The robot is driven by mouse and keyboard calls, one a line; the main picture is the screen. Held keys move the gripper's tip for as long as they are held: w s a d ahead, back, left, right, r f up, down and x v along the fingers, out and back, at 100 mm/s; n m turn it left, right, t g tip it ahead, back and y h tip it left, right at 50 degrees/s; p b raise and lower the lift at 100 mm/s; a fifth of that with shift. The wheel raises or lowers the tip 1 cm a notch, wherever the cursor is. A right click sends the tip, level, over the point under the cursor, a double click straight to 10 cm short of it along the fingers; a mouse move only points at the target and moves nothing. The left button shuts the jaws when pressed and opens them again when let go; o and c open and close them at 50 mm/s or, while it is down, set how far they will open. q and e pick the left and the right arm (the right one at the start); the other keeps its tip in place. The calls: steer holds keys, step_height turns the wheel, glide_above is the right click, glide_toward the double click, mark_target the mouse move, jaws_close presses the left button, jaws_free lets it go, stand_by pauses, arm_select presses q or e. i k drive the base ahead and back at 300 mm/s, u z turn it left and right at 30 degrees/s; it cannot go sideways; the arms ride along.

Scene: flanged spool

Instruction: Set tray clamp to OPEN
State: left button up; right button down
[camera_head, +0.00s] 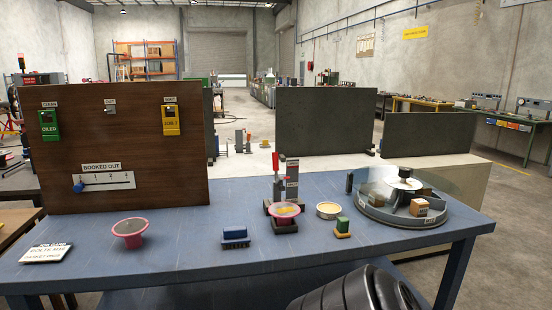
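A round grey tray (372,211) stands at the right end of the blue table. A dark knob (404,172) on a pale disc tops its centre post. A clear, wedge-shaped panel (378,178) covers part of its left side, and a small brown box (419,207) sits in its front right part. A small label on the front rim is too small to read. I cannot make out a clamp marked OPEN, or its setting. Neither of my grippers is in view; a black ribbed part, likely mine, shows at the bottom edge.
The blue table (190,262) also holds a pink-rimmed dish (130,230), a blue block (235,236), a post stand (291,185) with a pink-rimmed dish, a round tin (328,210) and a green-yellow block (343,227). A brown board (130,135) with a slider (105,182) stands at left.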

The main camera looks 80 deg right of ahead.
mark_target(278, 181)
steer(key=z, duration=1.1)
steer(key=i, duration=0.95)
steer(key=z, duration=0.9)
